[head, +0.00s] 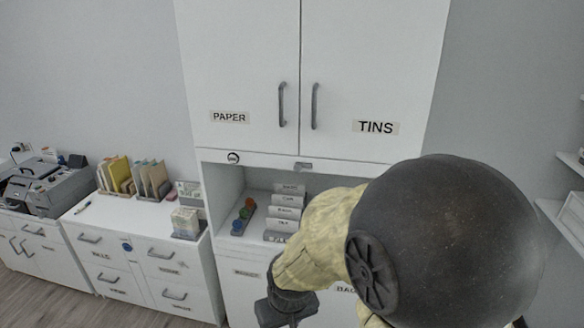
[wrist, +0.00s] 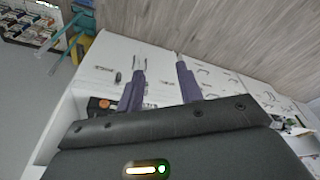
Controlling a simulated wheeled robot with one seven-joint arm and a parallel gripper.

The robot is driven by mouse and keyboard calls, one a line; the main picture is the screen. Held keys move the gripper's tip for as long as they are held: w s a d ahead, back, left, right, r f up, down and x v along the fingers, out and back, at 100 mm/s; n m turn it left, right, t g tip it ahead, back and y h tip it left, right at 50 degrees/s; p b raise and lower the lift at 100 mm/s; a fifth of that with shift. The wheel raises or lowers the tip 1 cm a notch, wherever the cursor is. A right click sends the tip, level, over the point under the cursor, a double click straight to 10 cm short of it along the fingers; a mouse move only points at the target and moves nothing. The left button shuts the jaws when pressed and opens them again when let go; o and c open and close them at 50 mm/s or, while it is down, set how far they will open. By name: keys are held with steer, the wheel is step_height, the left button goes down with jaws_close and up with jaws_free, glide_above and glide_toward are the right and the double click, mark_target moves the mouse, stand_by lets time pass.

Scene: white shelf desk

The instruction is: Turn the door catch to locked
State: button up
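The white cabinet has two closed upper doors, PAPER (head: 240,70) at left and TINS (head: 365,75) at right. In the head view my arm covers the cabinet's lower right; the fingertips are not clear there.
An open niche below the rail holds a rack of coloured round items (head: 243,216) and labelled dividers (head: 287,205). Vertical grey handles (head: 282,104) stand out from the doors. A low drawer unit (head: 140,225) with folders and a grey machine (head: 50,185) stand left.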

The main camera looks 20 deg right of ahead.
steer(key=shift+o, duration=1.3)
steer(key=w+d+r+m+t+h, duration=0.15)
steer(key=w+m+t, duration=0.25)
steer(key=w, duration=0.7)
steer(key=w+d+m+t+h, duration=0.1)
steer(key=w+d+m+t, duration=0.25)
steer(key=w, duration=0.75)
steer(key=w+d+r+m+t+h+b, duration=0.1)
steer(key=w+d+r+m+t+h, duration=0.3)
steer(key=w+d+m+h, duration=0.3)
steer(key=w+d+m+t, duration=0.1)
steer(key=w, duration=0.2)
steer(key=shift+w+d+r, duration=0.15)
steer(key=shift+w+d, duration=0.2)
steer(key=shift+w, duration=0.05)
steer(key=shift+w+h, duration=0.1)
steer(key=shift+h, duration=0.15)
